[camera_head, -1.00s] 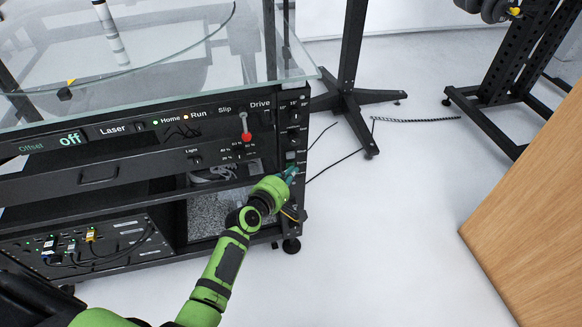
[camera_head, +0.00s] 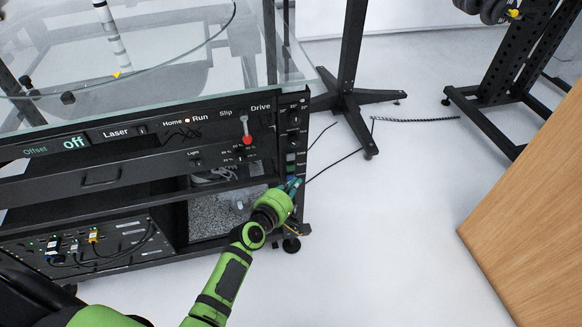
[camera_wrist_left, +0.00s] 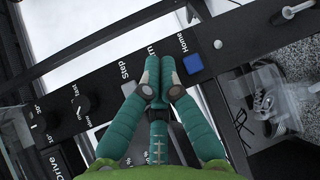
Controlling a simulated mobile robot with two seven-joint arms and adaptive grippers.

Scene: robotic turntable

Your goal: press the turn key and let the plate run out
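The turntable cabinet's right-hand key strip (camera_head: 292,140) carries knobs and keys. My left gripper (camera_head: 293,184), with teal fingers, is at its lower part. In the left wrist view the fingertips (camera_wrist_left: 158,82) are together and empty, over the key whose label ends in "rn". They hide that key, so contact cannot be seen. The grey Step key (camera_wrist_left: 129,88) is to its left and the blue Home key (camera_wrist_left: 193,64) to its right. The plate (camera_head: 160,62) is seen through the glass, with a yellow marker (camera_head: 116,75) near its front edge. My right gripper is out of view.
The front panel shows "off" on its display (camera_head: 73,142); the Run light (camera_head: 187,121) is lit and Home is dark. A red-knobbed Slip lever (camera_head: 246,138) sits left of the strip. A wooden panel (camera_head: 530,200) stands at the right, with clear floor between.

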